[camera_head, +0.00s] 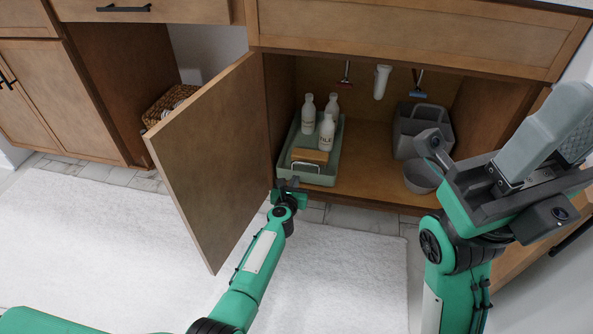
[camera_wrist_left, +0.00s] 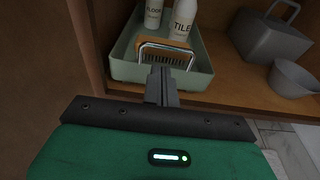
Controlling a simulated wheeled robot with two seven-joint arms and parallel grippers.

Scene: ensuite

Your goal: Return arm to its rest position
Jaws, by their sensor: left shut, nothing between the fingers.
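My left gripper (camera_head: 290,186) is at the front edge of the open cabinet, just in front of the green tray (camera_head: 331,171). Its fingers are shut and empty; in the left wrist view the closed fingers (camera_wrist_left: 161,84) point toward the tray (camera_wrist_left: 207,62) and overlap its near side in the picture. I cannot tell whether they touch it. My left arm reaches in from the lower left, past the open door.
The open cabinet door (camera_head: 212,150) stands left of my left forearm. The tray holds white bottles (camera_head: 327,133) and a wooden brush (camera_head: 310,156). A grey caddy (camera_head: 407,120) and grey bowl (camera_head: 421,178) stand right of it. A white rug (camera_head: 340,270) covers the floor.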

